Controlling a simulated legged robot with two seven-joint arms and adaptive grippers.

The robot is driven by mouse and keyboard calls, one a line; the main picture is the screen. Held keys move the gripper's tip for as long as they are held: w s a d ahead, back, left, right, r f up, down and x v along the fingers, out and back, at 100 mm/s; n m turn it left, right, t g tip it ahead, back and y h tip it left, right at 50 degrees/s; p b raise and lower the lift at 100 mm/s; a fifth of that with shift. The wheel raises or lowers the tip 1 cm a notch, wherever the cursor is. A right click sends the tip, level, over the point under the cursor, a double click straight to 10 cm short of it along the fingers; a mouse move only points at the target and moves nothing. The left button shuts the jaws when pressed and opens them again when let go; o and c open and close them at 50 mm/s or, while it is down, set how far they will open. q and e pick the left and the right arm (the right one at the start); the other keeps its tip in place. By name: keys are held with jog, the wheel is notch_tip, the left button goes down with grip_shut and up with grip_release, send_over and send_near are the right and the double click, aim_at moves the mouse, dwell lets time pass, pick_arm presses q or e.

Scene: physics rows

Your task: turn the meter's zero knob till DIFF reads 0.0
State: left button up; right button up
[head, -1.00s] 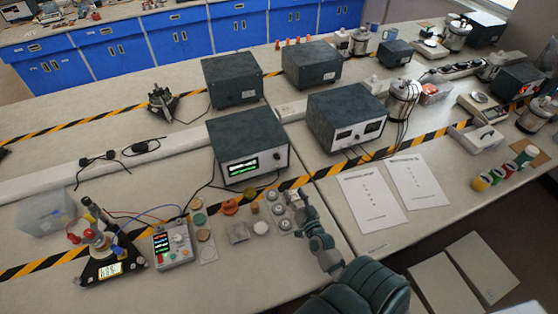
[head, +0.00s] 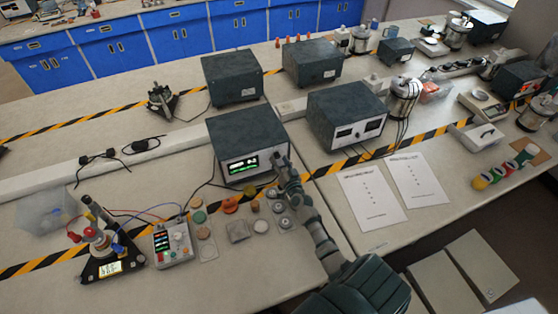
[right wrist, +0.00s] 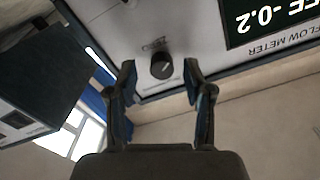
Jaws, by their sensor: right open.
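The flow meter (head: 246,138) is a dark box with a pale front and a lit display (head: 243,166). In the right wrist view its display (right wrist: 268,18) is upside down and cut off; the visible part reads "FF -0.2". The black zero knob (right wrist: 162,66) shows there on the pale panel. My right gripper (right wrist: 160,76) is open, with the knob seen between its fingertips and apart from both. In the head view my right gripper (head: 279,162) is at the right end of the meter's front and hides the knob. My left gripper is not in view.
A second dark instrument (head: 347,115) stands to the right of the meter. Two paper sheets (head: 370,198) lie at right.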

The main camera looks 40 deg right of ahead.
jog(key=shift+w+d, duration=0.15)
jog(key=shift+w, duration=0.3)
jog(key=shift+c, duration=0.2)
grip_shut()
jog(key=shift+m, duration=2.3)
jog(key=shift+o, duration=0.2)
grip_release()
